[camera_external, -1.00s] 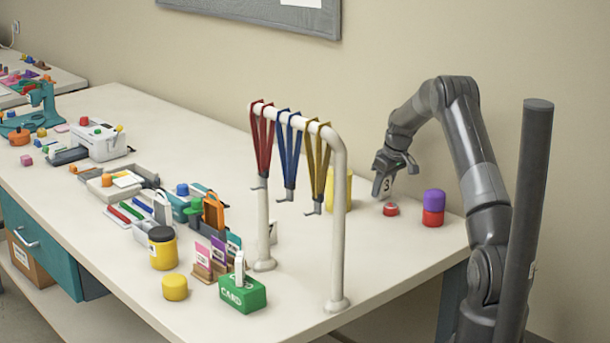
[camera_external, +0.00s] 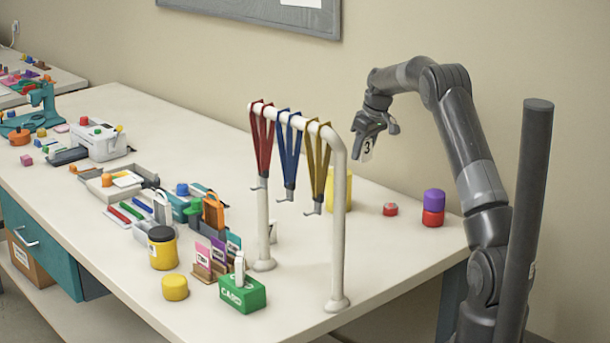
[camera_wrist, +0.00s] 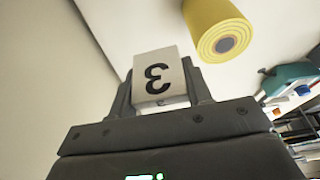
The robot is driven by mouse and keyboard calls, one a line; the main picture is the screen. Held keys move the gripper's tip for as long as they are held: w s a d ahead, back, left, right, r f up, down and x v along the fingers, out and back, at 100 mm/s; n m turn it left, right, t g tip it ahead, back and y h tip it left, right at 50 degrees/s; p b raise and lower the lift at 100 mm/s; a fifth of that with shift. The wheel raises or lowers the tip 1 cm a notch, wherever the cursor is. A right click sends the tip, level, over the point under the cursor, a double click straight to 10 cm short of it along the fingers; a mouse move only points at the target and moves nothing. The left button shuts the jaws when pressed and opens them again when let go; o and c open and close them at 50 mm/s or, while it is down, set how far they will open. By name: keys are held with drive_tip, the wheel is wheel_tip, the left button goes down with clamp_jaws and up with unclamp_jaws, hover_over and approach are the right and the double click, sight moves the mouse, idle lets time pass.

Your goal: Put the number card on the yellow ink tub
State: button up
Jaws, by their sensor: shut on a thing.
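My gripper (camera_external: 367,139) is shut on the number card (camera_external: 367,150), a white card with a black 3, high above the back of the table. In the wrist view the card (camera_wrist: 157,82) sits between the two fingers (camera_wrist: 160,92). A short plain yellow tub (camera_external: 175,288) stands at the table's front edge, far from my gripper. A taller yellow tub with a dark lid and a white label (camera_external: 163,252) stands just behind it. I cannot tell for sure which is the ink tub.
A white rack (camera_external: 339,240) with red, blue and yellow straps stands between my gripper and the front tubs. Behind it is a yellow roll (camera_external: 347,195), also in the wrist view (camera_wrist: 212,22). A green card box (camera_external: 243,295) and card holders stand near the front tubs.

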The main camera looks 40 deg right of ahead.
drive_tip(key=w+a+r+n, duration=0.15)
drive_tip(key=a+r, duration=0.35)
drive_tip(key=a, duration=0.9)
drive_tip(key=w+a+r, duration=0.2)
drive_tip(key=a+r, duration=0.2)
drive_tip(key=a, duration=1.1)
drive_tip(key=w+a+r, duration=0.2)
drive_tip(key=a+r, duration=0.3)
drive_tip(key=a, duration=0.9)
drive_tip(key=s+a+f, duration=0.1)
drive_tip(key=s+a, duration=0.5)
drive_tip(key=a, duration=0.8)
drive_tip(key=s+a, duration=0.5)
drive_tip(key=a, duration=0.8)
drive_tip(key=s+a+f, duration=0.1)
drive_tip(key=s+a, duration=0.5)
drive_tip(key=a, duration=0.8)
drive_tip(key=m, duration=0.3)
hover_over(157, 229)
drive_tip(key=s, duration=0.1)
wheel_tip(157, 229, down, 10)
drive_tip(key=shift+s+a+r, duration=0.1)
drive_tip(key=shift+d+f, duration=0.25)
drive_tip(key=shift+f, duration=2.3)
drive_tip(key=shift+f, duration=0.1)
